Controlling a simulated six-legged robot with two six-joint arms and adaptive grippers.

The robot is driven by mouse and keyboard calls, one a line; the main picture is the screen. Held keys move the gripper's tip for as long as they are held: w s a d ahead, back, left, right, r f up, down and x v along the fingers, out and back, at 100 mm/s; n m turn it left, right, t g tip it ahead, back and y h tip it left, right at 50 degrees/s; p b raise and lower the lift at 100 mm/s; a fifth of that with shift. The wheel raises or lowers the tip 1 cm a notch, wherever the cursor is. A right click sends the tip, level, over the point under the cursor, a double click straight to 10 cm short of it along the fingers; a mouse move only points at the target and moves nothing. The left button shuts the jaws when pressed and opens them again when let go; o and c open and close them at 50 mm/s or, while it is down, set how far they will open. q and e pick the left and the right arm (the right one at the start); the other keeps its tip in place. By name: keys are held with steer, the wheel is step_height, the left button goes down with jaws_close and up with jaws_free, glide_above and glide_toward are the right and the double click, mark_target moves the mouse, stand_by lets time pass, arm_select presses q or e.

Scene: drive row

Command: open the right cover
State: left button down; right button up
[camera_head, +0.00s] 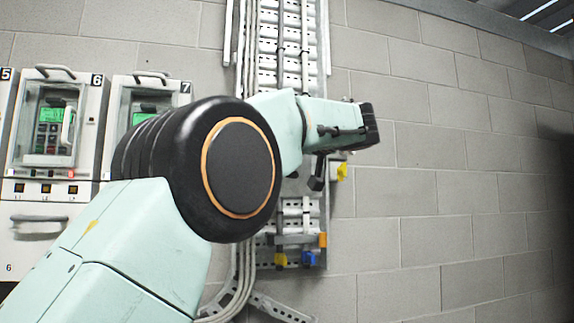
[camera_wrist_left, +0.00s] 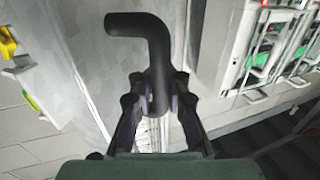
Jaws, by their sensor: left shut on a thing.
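My left gripper (camera_wrist_left: 158,95) is shut on a black bent handle (camera_wrist_left: 143,22), an L-shaped bar that rises from between the fingers and turns left in the left wrist view. In the head view a dark end (camera_head: 317,172) shows below my left wrist; I cannot tell whether it is finger or handle. Cabinet 6 (camera_head: 88,135) has a clear-fronted cover (camera_head: 50,130) with a white handle, over a green display. Cabinet 7 (camera_head: 128,88) shows a similar front (camera_head: 148,100) with a green display, partly hidden by my arm. My right gripper is out of view.
A perforated cable tray (camera_head: 282,45) runs up the block wall behind my left arm. Yellow (camera_head: 342,172), blue (camera_head: 308,258) and orange (camera_head: 323,240) fittings sit along it. The block wall (camera_head: 450,180) to the right is bare.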

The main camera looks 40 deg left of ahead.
arm_select(q)
steer(key=s+a+m+t+h+b, duration=0.2)
steer(key=s+a+b, duration=0.4)
steer(key=s+b, duration=0.3)
steer(key=m+t+b, duration=0.1)
steer(key=t+b, duration=0.1)
steer(key=b, duration=0.2)
steer(key=shift+s+f+h+b, duration=0.25)
steer(key=shift+s+h+b, duration=0.05)
